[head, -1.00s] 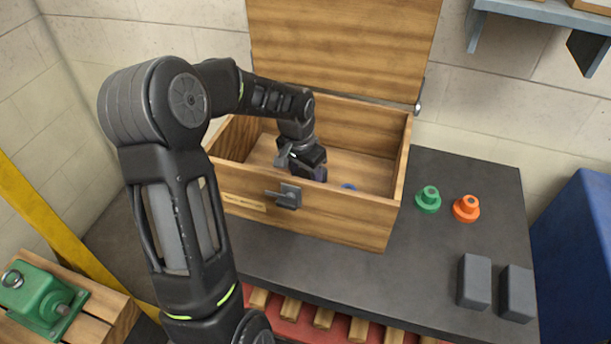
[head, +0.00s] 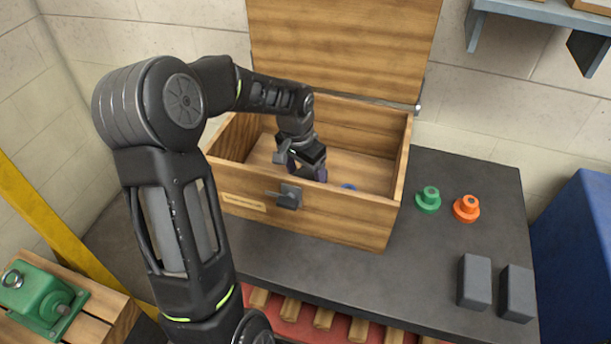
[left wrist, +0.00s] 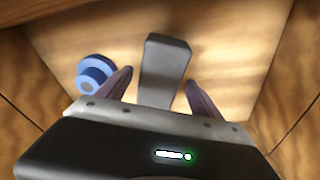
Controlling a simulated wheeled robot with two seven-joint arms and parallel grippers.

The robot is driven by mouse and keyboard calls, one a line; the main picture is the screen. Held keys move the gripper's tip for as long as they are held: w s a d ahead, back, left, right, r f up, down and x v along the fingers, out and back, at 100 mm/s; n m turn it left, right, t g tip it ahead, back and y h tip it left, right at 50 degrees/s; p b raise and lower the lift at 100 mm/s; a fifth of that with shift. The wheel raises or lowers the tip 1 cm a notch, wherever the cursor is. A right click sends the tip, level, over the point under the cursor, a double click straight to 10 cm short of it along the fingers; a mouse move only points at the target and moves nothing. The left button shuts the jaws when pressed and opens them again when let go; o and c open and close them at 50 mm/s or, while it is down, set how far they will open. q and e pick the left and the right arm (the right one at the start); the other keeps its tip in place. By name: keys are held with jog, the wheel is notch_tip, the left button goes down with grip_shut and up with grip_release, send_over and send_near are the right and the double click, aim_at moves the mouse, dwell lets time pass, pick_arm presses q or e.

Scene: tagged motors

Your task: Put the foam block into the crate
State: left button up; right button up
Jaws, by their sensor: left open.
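The wooden crate (head: 330,224) stands on the dark bench with its lid up. My left gripper (head: 308,172) reaches down inside it, partly hidden by the front wall. In the left wrist view my left gripper (left wrist: 160,92) is open. A grey foam block (left wrist: 164,70) lies on the crate floor between and beyond its fingers, with gaps on both sides. Two more grey blocks, one (head: 474,281) and another (head: 516,293), stand on the bench at right. My right gripper is not in view.
A blue flanged part (left wrist: 95,74) lies in the crate, left of the block; it also shows in the head view (head: 348,187). Green (head: 428,200) and orange (head: 466,208) flanged parts stand on the bench right of the crate. The raised lid (head: 345,45) is behind.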

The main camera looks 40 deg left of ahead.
pick_arm(q)
notch_tip(320, 180, up, 11)
jog(key=s, duration=0.1)
jog(key=shift+s, duration=0.35)
jog(key=shift+f, duration=0.15)
dwell(1.3)
